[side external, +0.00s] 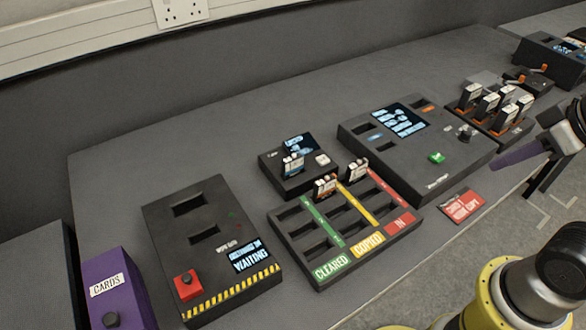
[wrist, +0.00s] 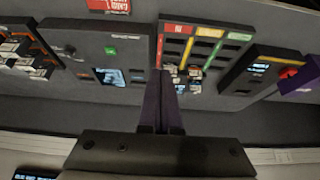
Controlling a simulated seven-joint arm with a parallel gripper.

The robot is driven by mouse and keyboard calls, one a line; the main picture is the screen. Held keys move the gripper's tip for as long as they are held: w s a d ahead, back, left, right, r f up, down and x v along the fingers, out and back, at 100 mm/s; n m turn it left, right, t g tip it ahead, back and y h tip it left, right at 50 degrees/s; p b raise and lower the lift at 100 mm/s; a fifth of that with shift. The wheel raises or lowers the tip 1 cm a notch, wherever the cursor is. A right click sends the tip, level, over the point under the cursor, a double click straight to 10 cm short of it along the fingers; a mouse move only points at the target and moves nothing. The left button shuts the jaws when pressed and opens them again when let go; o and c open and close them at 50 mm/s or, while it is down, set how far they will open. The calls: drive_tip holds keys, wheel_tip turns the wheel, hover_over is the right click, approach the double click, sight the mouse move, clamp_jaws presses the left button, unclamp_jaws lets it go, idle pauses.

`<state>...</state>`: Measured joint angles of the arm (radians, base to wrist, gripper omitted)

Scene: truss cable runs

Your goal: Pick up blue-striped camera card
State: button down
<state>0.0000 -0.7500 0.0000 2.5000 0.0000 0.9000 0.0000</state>
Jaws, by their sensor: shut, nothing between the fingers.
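A white-topped card with a blue stripe (side external: 291,166) stands upright in the small dark reader (side external: 270,162), behind the three-lane tray. My gripper (side external: 494,167), with long purple fingers, is at the right of the side external view, well apart from that card and above the table's front right. Its fingers are shut and empty; in the wrist view the gripper (wrist: 162,80) points toward the tray area. Small cards (wrist: 194,73) show just beyond the fingertips there, but their stripes are too small to tell apart.
The tray (side external: 283,235), labelled CLEARED, COPIED and IN, holds an orange-striped card (side external: 325,187) and another card (side external: 357,171). A rack of several cards (side external: 503,132), a large console (side external: 455,158), a WAITING box (side external: 165,230) and a purple CARDS box (side external: 125,280) stand around.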

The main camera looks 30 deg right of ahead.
drive_tip(key=c, duration=0.7)
unclamp_jaws()
